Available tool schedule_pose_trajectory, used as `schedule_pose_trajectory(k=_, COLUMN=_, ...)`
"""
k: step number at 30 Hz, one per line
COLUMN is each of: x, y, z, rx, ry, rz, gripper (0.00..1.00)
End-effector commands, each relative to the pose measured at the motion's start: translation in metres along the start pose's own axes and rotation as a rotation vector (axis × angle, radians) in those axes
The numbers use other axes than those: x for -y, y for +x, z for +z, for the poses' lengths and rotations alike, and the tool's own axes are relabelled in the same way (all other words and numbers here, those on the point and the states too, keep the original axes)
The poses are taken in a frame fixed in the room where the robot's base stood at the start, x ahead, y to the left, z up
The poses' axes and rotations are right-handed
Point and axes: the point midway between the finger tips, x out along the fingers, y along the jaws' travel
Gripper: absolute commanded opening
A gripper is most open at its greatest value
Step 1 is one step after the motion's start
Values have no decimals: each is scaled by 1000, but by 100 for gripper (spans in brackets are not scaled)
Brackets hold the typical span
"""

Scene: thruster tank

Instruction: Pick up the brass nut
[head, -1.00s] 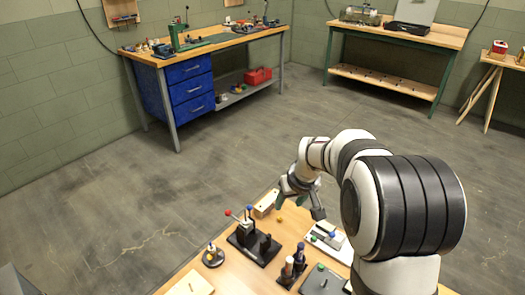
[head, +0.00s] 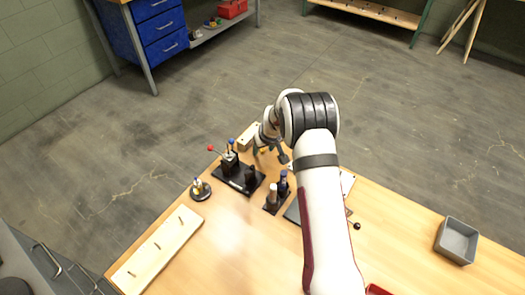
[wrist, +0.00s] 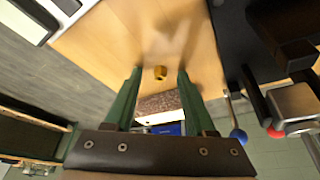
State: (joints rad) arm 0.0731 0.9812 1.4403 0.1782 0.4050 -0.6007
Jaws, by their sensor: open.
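The brass nut (wrist: 161,73) is a small golden piece on the wooden tabletop in the wrist view. It lies between the tips of my gripper's two green fingers, with a gap on both sides. My gripper (wrist: 159,80) is open and empty. In the head view my gripper (head: 271,152) is at the far edge of the workbench, beside a pale wooden block (head: 248,136). The nut is too small and too close to the fingers to make out surely there.
A black fixture (head: 238,180) with red and blue knobs stands close beside the gripper. A stand with bottles (head: 277,193), a round black base (head: 200,190) and a pegged board (head: 158,250) are nearer. A grey bin (head: 457,241) is at right. The bench's right part is largely clear.

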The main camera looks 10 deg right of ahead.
Motion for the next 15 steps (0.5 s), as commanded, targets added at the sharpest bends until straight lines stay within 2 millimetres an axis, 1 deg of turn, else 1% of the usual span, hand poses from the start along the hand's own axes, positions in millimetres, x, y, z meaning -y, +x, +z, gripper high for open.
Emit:
schedule_pose_trajectory(k=2, x=0, y=0, z=0, rx=0, ry=0, rz=0, gripper=56)
schedule_pose_trajectory(k=3, x=0, y=0, z=0, rx=0, ry=0, rz=0, gripper=54)
schedule_pose_trajectory(k=5, x=0, y=-1, z=0, rx=0, ry=0, rz=0, gripper=43)
schedule_pose_trajectory(k=6, x=0, y=-1, z=0, rx=0, ry=0, rz=0, gripper=36)
schedule_pose_trajectory(k=8, x=0, y=-1, z=0, rx=0, ry=0, rz=0, gripper=25)
schedule_pose_trajectory(k=12, x=0, y=-1, z=0, rx=0, ry=0, rz=0, gripper=0)
schedule_pose_trajectory(k=15, x=0, y=-1, z=0, rx=1, ry=0, rz=0, gripper=0)
